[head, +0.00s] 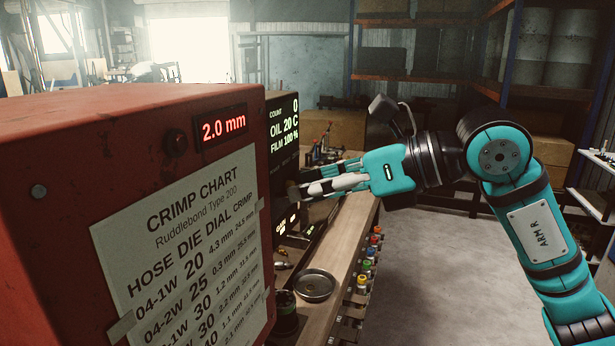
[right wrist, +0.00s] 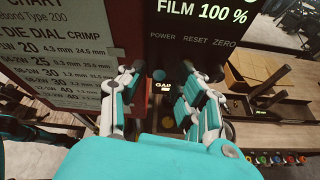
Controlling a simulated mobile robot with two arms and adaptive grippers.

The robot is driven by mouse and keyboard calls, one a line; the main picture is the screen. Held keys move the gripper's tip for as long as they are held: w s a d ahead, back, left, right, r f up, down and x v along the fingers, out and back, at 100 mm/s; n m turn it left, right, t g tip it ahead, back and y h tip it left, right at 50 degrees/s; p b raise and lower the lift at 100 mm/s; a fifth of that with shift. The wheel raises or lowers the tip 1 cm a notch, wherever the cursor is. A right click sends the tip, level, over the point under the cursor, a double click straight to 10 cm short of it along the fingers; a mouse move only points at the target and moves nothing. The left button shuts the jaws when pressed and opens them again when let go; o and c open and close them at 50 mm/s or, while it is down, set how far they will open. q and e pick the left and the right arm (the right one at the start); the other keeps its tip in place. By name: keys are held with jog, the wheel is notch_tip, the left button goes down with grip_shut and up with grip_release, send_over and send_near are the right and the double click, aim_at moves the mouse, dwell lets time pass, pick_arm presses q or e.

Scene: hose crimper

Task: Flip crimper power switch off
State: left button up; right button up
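The red crimper (head: 60,140) fills the left of the head view. Contact cannot be told. My left gripper is out of view.
The crimp chart (head: 185,245) is taped to the crimper's front, under a red 2.0 mm display (head: 223,127). A wooden bench (head: 345,240) holds a round metal dish (head: 315,285) and tools. Open floor (head: 440,270) lies right of the bench.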

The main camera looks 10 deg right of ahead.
jog(key=shift+w+a+f, duration=0.2)
jog(key=shift+a+f, duration=0.05)
jog(key=shift+a, duration=0.1)
grip_shut()
